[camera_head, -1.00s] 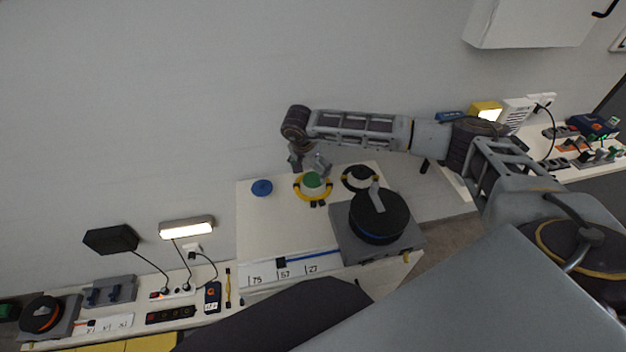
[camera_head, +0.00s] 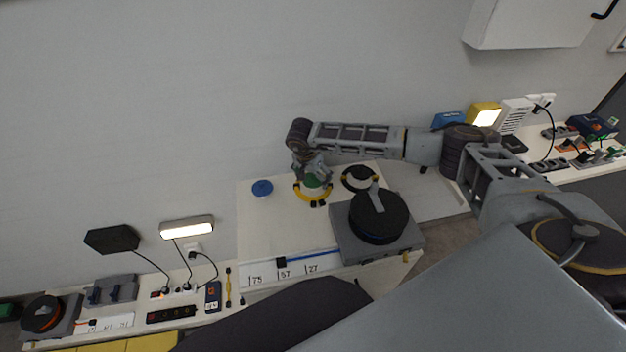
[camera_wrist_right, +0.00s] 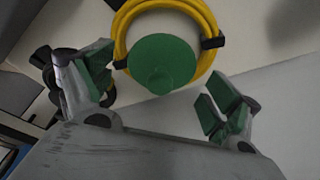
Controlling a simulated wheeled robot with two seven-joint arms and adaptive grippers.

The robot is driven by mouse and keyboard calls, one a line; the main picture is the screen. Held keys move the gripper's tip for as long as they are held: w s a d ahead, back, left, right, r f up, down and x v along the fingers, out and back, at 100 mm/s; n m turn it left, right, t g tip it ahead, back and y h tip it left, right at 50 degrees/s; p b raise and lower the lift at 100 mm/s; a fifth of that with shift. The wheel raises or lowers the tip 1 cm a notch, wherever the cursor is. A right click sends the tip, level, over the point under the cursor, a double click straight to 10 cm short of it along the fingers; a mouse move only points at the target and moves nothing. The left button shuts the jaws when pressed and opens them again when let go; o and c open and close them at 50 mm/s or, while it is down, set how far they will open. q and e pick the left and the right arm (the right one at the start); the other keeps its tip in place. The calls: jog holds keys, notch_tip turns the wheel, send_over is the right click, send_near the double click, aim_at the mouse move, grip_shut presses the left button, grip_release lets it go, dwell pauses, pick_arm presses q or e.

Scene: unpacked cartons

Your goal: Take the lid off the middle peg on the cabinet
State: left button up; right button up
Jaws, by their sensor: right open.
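The green round lid (camera_head: 312,183) with a small knob is the middle one of three items along the back of the white cabinet top (camera_head: 270,225). A yellow coil (camera_head: 315,199) with black ties lies around it. In the right wrist view the green lid (camera_wrist_right: 162,62) faces me inside the yellow coil (camera_wrist_right: 208,25). My right gripper (camera_head: 314,172) is right over the lid and partly hides it. In the wrist view its green-padded fingers (camera_wrist_right: 160,92) are apart, one on each side of the lid's knob, with nothing held. My left gripper is out of view.
A blue disc (camera_head: 262,188) sits left of the lid, and a black coil (camera_head: 360,179) sits close on its right. A black round device (camera_head: 379,217) on a grey base stands at the cabinet's front right. The cabinet top's left front is clear.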

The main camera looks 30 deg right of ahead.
jog(key=c, duration=0.9)
jog(key=shift+r, duration=0.75)
notch_tip(320, 180, up, 7)
jog(key=shift+f, duration=0.1)
jog(key=shift+r+b, duration=0.3)
jog(key=shift+r, duration=0.35)
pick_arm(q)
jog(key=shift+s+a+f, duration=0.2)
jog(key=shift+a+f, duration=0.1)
pick_arm(e)
jog(key=shift+r, duration=0.2)
